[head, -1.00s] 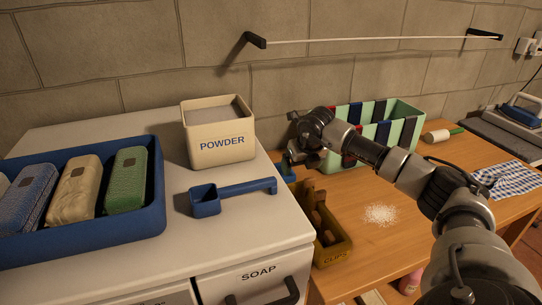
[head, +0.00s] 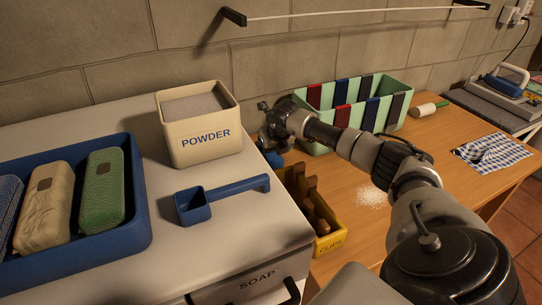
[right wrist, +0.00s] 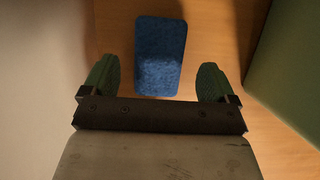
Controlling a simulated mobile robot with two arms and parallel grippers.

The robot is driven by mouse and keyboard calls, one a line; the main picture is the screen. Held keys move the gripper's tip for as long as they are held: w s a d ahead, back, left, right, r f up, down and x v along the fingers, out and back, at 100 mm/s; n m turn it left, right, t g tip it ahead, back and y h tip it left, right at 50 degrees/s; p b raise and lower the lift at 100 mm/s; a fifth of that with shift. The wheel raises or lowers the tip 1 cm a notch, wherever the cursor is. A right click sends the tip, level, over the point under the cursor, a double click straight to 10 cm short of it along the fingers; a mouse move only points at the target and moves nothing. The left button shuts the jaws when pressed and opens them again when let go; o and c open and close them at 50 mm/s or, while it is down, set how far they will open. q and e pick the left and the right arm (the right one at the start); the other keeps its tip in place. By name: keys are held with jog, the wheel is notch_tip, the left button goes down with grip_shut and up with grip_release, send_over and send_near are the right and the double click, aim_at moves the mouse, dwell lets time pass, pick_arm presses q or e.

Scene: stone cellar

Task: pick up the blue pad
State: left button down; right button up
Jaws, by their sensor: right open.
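The blue pad (right wrist: 160,55) lies flat on the wooden table in the right wrist view, a rounded rectangle with its long side running away from the gripper. My right gripper (right wrist: 158,78) is open, its two green-padded fingers on either side of the pad's near end, with a gap on each side. I cannot tell its height above the pad. In the head view the right gripper (head: 272,142) points down beside the white cabinet, and a small bit of blue (head: 274,160) shows below it. My left gripper is not in view.
The white cabinet (head: 240,230) stands close on the left, bearing a POWDER box (head: 198,140) and a blue scoop (head: 220,195). A green divided box (head: 318,135) stands just right of the gripper. A yellow clips box (head: 328,243) is in front of it. White powder lies on the table.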

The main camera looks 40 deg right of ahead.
aim_at(271, 153)
jog(key=x, duration=0.3)
jog(key=shift+a+r, duration=0.1)
jog(key=shift+f, duration=0.25)
jog(key=shift+c, duration=0.3)
jog(key=c, duration=0.9)
jog(key=shift+r, duration=0.2)
notch_tip(271, 153, up, 10)
jog(key=shift+b, duration=0.65)
